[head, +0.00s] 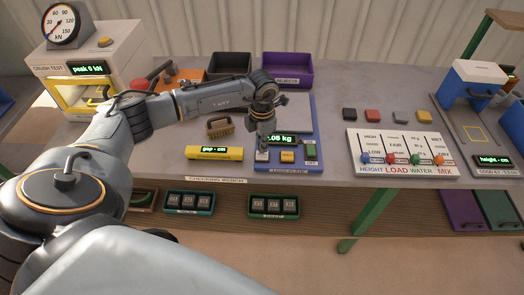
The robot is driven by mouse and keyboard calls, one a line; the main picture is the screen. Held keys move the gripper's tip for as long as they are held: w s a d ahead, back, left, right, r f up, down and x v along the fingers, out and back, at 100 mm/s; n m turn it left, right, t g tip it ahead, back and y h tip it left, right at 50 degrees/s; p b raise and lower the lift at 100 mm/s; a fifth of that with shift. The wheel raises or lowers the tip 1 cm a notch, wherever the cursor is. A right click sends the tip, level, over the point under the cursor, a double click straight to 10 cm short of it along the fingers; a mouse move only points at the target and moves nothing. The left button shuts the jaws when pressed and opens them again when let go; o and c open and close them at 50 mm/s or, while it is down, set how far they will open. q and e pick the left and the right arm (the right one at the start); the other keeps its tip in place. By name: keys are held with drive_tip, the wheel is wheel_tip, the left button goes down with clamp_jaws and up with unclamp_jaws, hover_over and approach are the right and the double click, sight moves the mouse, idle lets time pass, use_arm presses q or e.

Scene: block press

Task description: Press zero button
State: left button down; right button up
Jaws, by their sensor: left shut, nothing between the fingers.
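A blue bench scale (316,110) with a grey plate stands at the middle of the bench. Its green display (284,139) reads about ".05 kg", with the left part hidden by my gripper. The button labels are too small to read, so I cannot tell which is zero. My left gripper (263,147) is shut and empty, pointing down over the front left of the scale, left of the yellow button. It hides what lies beneath it, and I cannot tell whether it touches. My right gripper is not in view.
A brush (220,127) and a yellow gap gauge (214,153) lie left of the scale. A lever panel (402,153) and several coloured blocks are to the right. A purple bin (286,72) is behind. A crush tester (88,75) stands at far left.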

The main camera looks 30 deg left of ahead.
use_arm(q)
drive_tip(key=shift+f+b, duration=1.05)
drive_tip(key=shift+f, duration=0.15)
drive_tip(key=shift+r, duration=0.1)
idle(0.4)
wheel_tip(320, 180, up, 6)
drive_tip(key=p, duration=0.3)
drive_tip(key=shift+f+p, duration=0.2)
drive_tip(key=shift+p, duration=0.15)
drive_tip(key=shift+f, duration=0.1)
